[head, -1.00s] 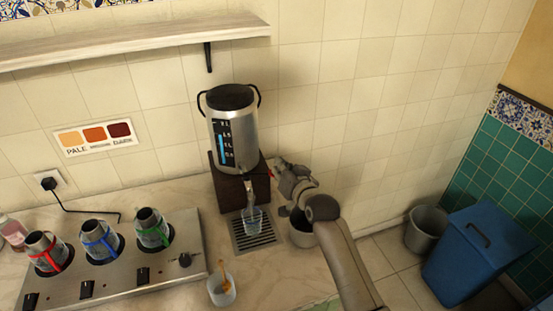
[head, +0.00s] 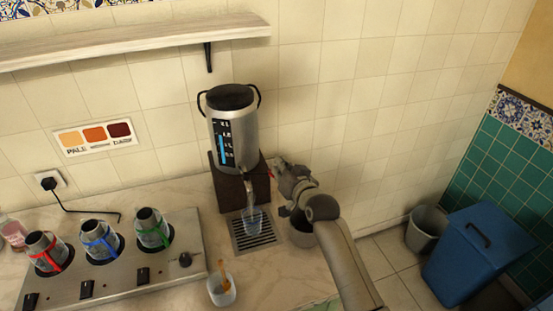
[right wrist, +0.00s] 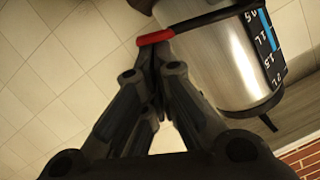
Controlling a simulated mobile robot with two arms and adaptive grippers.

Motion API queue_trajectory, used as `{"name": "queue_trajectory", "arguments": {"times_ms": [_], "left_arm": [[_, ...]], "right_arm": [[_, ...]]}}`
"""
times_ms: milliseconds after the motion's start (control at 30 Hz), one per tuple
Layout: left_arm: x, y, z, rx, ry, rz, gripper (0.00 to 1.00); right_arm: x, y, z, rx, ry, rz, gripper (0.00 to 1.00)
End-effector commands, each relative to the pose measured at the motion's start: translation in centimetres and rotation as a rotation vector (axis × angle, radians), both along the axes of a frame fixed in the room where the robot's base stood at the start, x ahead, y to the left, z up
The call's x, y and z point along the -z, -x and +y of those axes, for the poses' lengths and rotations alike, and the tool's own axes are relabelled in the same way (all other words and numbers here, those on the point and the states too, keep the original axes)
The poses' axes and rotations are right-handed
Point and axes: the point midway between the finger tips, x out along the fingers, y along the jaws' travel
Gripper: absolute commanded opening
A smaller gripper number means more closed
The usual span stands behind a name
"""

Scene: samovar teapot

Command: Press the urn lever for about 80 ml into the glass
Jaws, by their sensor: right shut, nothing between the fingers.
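The metal urn (head: 236,128) stands on a dark brown block (head: 230,190) against the wall. A blue level strip and marks show on its front. The glass (head: 252,220) stands on the drip grate below the spout, and a stream seems to run from the spout into it; its fill level is too small to read. My right gripper (head: 277,170) is beside the urn's spout, at the red-tipped lever. In the right wrist view its shut fingertips (right wrist: 153,50) touch or nearly touch the red lever end (right wrist: 156,37), with nothing between them. My left gripper is out of view.
The drip grate (head: 254,238) lies under the spout. A grey pot (head: 300,234) is partly behind my right arm. A cup with a wooden spoon (head: 222,290) stands in front. A burner plate (head: 120,275) with several small pots is at left. A shelf (head: 120,42) hangs above.

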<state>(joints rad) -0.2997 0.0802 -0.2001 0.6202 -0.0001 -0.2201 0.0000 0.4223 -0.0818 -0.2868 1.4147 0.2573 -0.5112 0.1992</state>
Motion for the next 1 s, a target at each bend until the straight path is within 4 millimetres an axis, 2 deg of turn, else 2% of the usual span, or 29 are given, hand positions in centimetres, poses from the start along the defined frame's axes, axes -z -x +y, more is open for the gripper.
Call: {"name": "queue_trajectory", "arguments": {"times_ms": [367,467,700,733,767,1000], "left_arm": [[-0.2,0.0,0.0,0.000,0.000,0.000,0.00],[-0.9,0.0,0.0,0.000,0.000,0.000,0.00],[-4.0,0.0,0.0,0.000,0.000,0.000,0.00],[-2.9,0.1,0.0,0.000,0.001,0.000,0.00],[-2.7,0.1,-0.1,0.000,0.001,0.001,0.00],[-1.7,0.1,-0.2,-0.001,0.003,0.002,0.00]], "right_arm": [[-0.2,0.0,0.0,0.000,0.000,0.001,0.00],[-1.0,-0.2,-0.1,0.000,0.000,0.000,0.00],[-4.8,-1.0,-0.6,0.003,0.001,0.000,0.00],[-3.7,-0.3,-0.7,0.002,0.000,0.002,0.00],[-3.7,0.1,-0.9,0.002,0.001,0.001,0.00],[-4.6,3.4,-2.3,0.003,0.000,-0.001,0.00]]}}
